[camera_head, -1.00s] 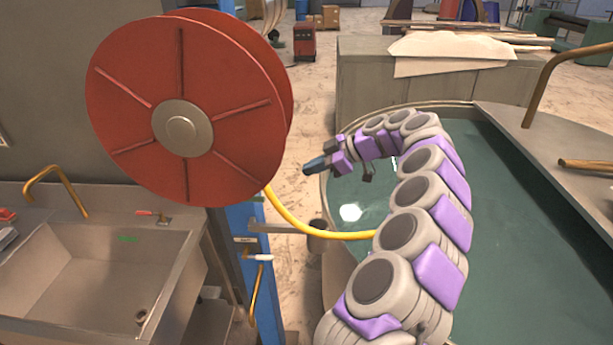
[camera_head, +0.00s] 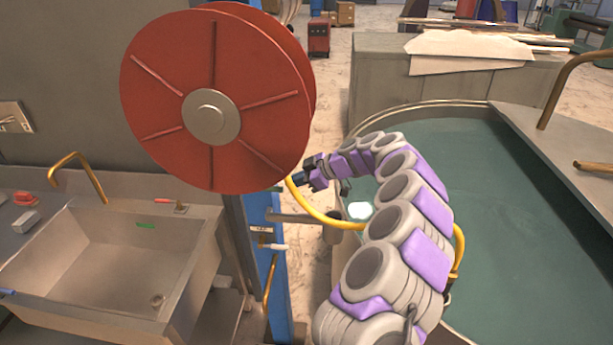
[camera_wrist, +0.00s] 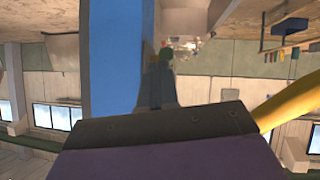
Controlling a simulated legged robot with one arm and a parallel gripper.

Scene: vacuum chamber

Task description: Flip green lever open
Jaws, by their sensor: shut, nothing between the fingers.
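I cannot make out a green lever for certain. A small green piece (camera_wrist: 167,53) shows in the wrist view just above a dark shape that may be my fingers; its kind is unclear. My gripper (camera_head: 306,173), with dark bluish fingers, is shut and empty at the lower right edge of the red reel in the head view, near the blue post (camera_head: 276,225). I cannot tell whether it touches anything. A white-handled lever (camera_head: 272,246) is on the post below.
The red reel (camera_head: 160,75) hangs left of my gripper. A yellow hose (camera_head: 320,216) curves under my arm. The water tank (camera_head: 475,200) lies right; open floor (camera_head: 328,100) is behind.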

